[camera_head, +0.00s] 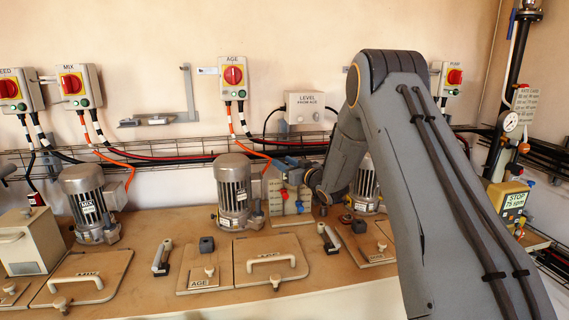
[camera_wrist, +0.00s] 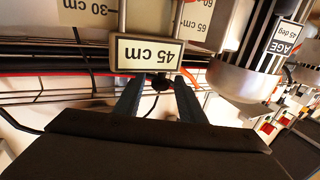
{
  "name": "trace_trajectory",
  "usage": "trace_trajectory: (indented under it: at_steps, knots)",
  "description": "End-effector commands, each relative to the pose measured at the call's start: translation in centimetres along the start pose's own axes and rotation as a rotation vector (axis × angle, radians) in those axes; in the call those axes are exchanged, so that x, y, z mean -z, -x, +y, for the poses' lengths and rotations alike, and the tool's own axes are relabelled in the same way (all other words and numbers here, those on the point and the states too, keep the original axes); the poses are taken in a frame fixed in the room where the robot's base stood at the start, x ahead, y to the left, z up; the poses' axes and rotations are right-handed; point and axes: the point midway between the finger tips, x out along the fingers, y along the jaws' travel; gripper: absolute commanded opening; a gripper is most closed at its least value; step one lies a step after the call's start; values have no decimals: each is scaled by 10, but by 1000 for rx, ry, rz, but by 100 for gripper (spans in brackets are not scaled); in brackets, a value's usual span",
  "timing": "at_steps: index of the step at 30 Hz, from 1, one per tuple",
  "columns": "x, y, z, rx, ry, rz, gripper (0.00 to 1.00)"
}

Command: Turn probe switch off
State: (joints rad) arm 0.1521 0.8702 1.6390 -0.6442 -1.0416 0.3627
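No label that I can read says "probe". A white box marked "LEVEL" (camera_head: 305,108) is on the wall in the head view, left of my arm. In the wrist view, which is upside down, a "45 cm" plate (camera_wrist: 147,53) lies just beyond my gripper (camera_wrist: 158,98). Its two dark fingers are apart, with a small black round part (camera_wrist: 160,82) between their tips. I cannot tell whether they touch it.
Red rotary switches marked "MIX" (camera_head: 72,84), "AGE" (camera_head: 233,76) and "PUMP" (camera_head: 454,77) are on the wall. Motors, including the mixing one (camera_head: 89,203) and the middle one (camera_head: 234,190), stand on the bench (camera_head: 150,232). A wire cable tray (camera_head: 190,150) runs behind.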

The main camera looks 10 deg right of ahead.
Motion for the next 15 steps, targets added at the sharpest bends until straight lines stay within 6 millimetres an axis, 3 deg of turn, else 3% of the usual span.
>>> trace_trajectory:
  at_steps: [4,10,15]
  knots:
    - [0,0,0,0,0,0,33]
    - [0,0,0,0,0,-1,0]
    - [0,0,0,5,0,-1,0]
